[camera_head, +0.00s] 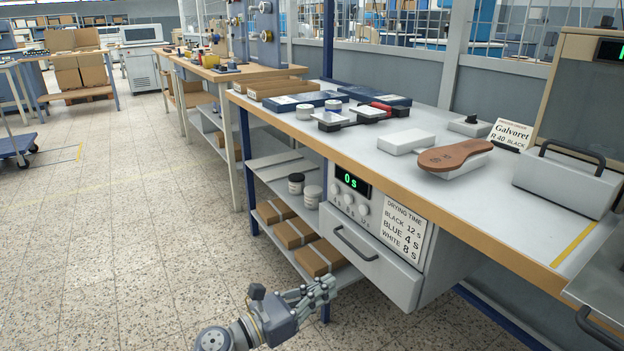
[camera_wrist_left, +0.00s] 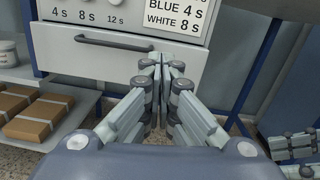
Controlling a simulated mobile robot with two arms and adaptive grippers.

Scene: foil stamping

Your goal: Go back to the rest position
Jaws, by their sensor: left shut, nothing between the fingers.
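My left gripper (camera_head: 322,288) is low in front of the workbench in the head view, beside the drawer unit and clear of it. In the left wrist view my left gripper (camera_wrist_left: 161,66) has its fingers together with nothing between them, pointing at the drawer front (camera_wrist_left: 105,65). The drawer (camera_head: 368,255) is closed, with a dark handle. My right gripper (camera_wrist_left: 293,150) shows only in part at the lower right of the left wrist view; its fingertips are too unclear to tell their state. It is not in the head view.
The workbench (camera_head: 440,185) carries a brown sole (camera_head: 455,155) on a light block, a white block (camera_head: 406,141), blue boxes and a handled grey press part (camera_head: 565,185). Brown boxes (camera_head: 294,233) and jars (camera_head: 312,196) sit on shelves below. The tiled floor at left (camera_head: 110,230) is clear.

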